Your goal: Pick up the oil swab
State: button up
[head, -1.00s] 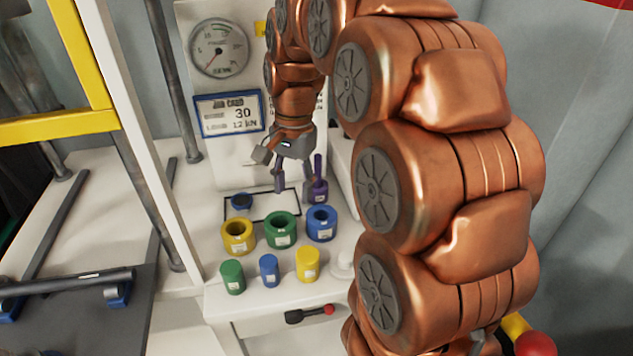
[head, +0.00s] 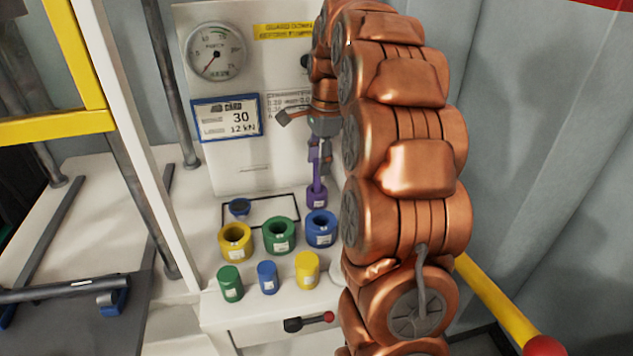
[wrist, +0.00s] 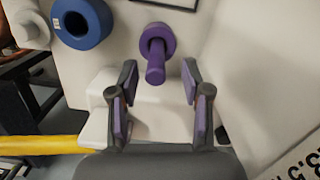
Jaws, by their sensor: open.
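A purple holder with an upright purple handle, which I take to be the oil swab (head: 317,186), stands at the back right of the white bench. My gripper (head: 320,162) is open with its fingers pointing down, at the top of the handle. In the wrist view the purple swab (wrist: 156,65) lies ahead of the fingertips, its handle pointing back toward my gripper (wrist: 157,78). The handle lines up between the two spread fingers, which have purple pads. I see no contact.
Yellow (head: 236,242), green (head: 279,236) and blue (head: 321,229) rings stand in front of the swab, with green, blue and yellow cylinders nearer the bench edge. The panel with gauge (head: 215,50) rises behind.

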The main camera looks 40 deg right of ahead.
aim_at(316, 180)
jog(key=shift+s+a+f+p, duration=0.15)
jog(key=shift+f+p, duration=0.1)
jog(key=shift+f, duration=0.65)
jog(key=shift+w+a+f+p, duration=0.1)
jog(key=shift+a+f+p, duration=0.15)
jog(key=shift+f, duration=0.7)
jog(key=shift+s+a+f+p, duration=0.1)
jog(key=shift+f+p, duration=0.2)
jog(key=shift+f, duration=0.6)
grip_shut()
